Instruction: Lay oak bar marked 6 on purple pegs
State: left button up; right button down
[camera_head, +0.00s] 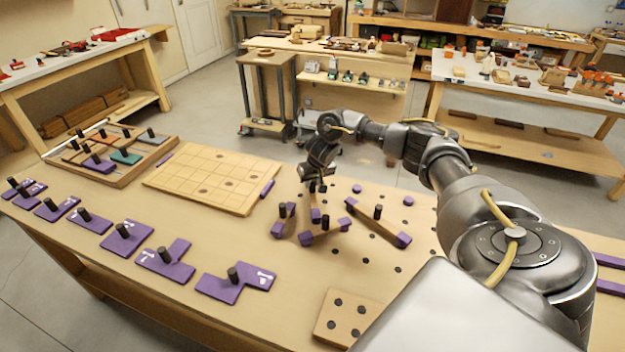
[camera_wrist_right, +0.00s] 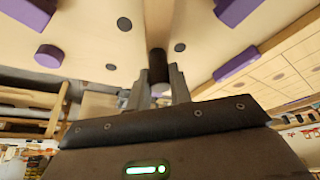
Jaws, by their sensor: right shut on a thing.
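My right gripper (camera_head: 318,184) is at the far left part of the pegged area, shut on a black knob (camera_wrist_right: 158,66), which shows between its fingers in the wrist view. Three oak bars with purple ends and black knobs sit close by: one at left (camera_head: 284,221), one in the middle (camera_head: 322,235), one at right (camera_head: 377,223). No number is readable on them. Round purple pegs (camera_head: 408,201) stand on the bench near them; a purple peg also shows in the wrist view (camera_wrist_right: 48,56). My left gripper is not in view.
A gridded board (camera_head: 215,178) lies left of the bars, with a slotted wooden tray (camera_head: 110,155) beyond it. Several purple pieces with black knobs (camera_head: 125,238) line the front edge. A block with dark dots (camera_head: 345,318) lies at the front. Dark dots mark the bench right of the bars.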

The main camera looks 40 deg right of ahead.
dwell(0.3)
jog(key=c, duration=0.8)
grip_release()
notch_tip(320, 180, up, 8)
jog(key=p, duration=0.9)
jog(key=shift+p, duration=0.4)
